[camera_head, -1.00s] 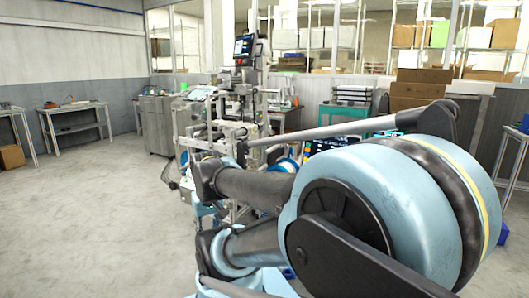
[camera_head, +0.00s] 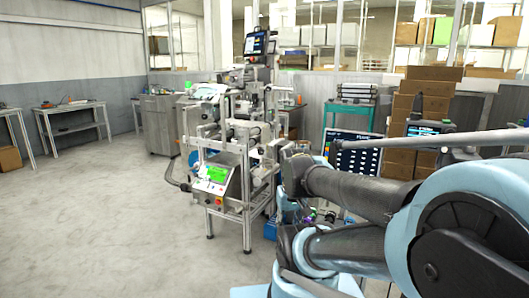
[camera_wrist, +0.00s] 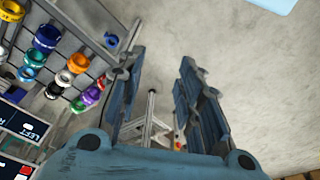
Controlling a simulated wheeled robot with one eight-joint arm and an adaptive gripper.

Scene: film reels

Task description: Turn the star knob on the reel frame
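The reel frame (camera_head: 233,130) is a metal machine with rollers and a green-lit control box (camera_head: 215,175). It stands left of my arm in the head view. I cannot make out a star knob on it for certain. In the wrist view, my gripper (camera_wrist: 160,85) has its two blue-grey fingers apart with nothing between them. Metal legs (camera_wrist: 150,115) of some frame show beyond and below the fingers. In the head view my gripper cannot be made out.
A rack with several coloured rings (camera_wrist: 45,37) is close to the left finger in the wrist view. A dark screen (camera_head: 352,155) stands right of the frame. Stacked cardboard boxes (camera_head: 425,95) are behind it. The floor (camera_head: 100,220) at left is clear.

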